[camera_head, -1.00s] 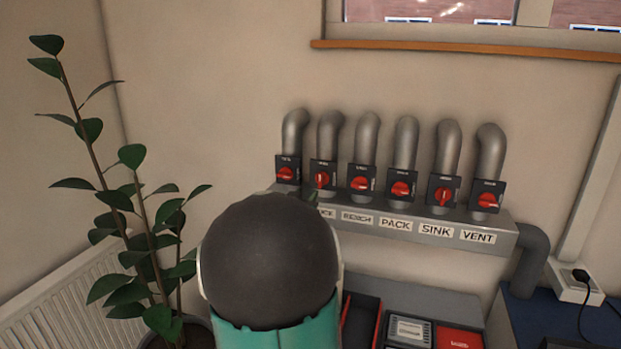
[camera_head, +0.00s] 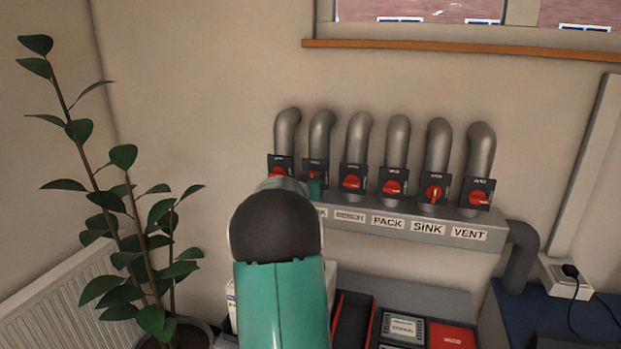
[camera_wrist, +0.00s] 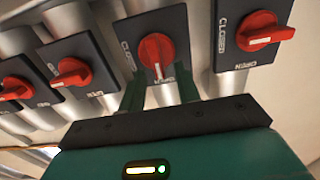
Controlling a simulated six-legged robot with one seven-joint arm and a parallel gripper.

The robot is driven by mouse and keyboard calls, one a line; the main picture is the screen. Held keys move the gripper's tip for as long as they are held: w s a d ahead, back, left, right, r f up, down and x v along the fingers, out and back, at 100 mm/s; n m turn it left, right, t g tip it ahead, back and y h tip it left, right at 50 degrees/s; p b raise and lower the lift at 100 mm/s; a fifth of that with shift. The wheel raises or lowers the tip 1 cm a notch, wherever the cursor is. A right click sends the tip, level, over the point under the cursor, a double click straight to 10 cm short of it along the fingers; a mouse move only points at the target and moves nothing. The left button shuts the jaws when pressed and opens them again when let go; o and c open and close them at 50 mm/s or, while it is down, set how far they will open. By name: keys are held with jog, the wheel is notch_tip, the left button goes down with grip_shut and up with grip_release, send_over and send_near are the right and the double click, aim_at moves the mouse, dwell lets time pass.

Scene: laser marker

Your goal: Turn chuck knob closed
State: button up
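The knob I take as the chuck knob (camera_head: 315,173) is second from the left in the row of red knobs. Its sign is mostly covered by my arm, with only an end letter showing. In the wrist view this red knob (camera_wrist: 157,55) sits on a black plate, its white pointer line towards OPEN. My gripper (camera_wrist: 160,92) is open, with one dark green finger on each side of the knob's line, seemingly just short of it. Contact cannot be told. In the head view my gripper (camera_head: 313,188) covers the plate's lower part.
Neighbouring knobs stand close on both sides, one (camera_wrist: 265,32) and another (camera_wrist: 72,72) in the wrist view. Grey pipes rise behind the plates from a grey labelled ledge (camera_head: 405,224). A plant (camera_head: 130,240) stands left, and red and grey boxes (camera_head: 405,328) lie below.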

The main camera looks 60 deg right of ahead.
grip_shut()
jog(key=shift+m, duration=0.3)
jog(key=m, duration=0.5)
jog(key=s+f+m, duration=0.1)
jog(key=m, duration=0.5)
jog(key=f+m, duration=0.1)
jog(key=m, duration=0.5)
jog(key=shift+s+d, duration=0.15)
jog(key=shift+s, duration=0.25)
jog(key=shift+m, duration=0.3)
